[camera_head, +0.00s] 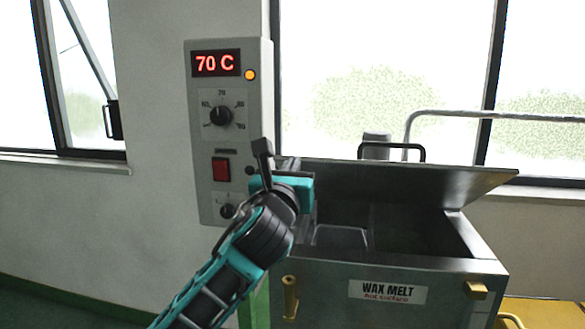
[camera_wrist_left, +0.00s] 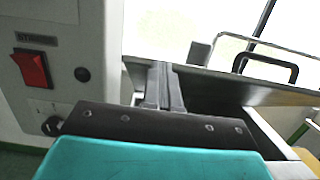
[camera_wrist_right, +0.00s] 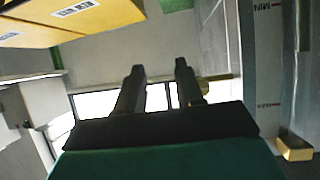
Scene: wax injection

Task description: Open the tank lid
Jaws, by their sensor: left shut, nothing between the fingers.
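The tank (camera_head: 410,290) is a dark box with a "WAX MELT" label (camera_head: 388,291) on its front. Its lid (camera_head: 400,182) stands raised and tilted, with the dark interior showing in front of it. The lid's black handle (camera_head: 391,150) shows above its upper edge. The lid (camera_wrist_left: 225,84) and handle (camera_wrist_left: 267,60) also show in the left wrist view. My left gripper (camera_head: 262,150) is shut and empty, left of the lid near the control panel. In the right wrist view, my right gripper (camera_wrist_right: 160,66) is open and empty; it is outside the head view.
A grey control panel (camera_head: 229,130) reading "70 C" stands on the wall, with knobs and a red switch (camera_head: 221,169). A metal rail (camera_head: 480,115) runs behind the tank. Yellow boxes (camera_wrist_right: 95,15) show in the right wrist view.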

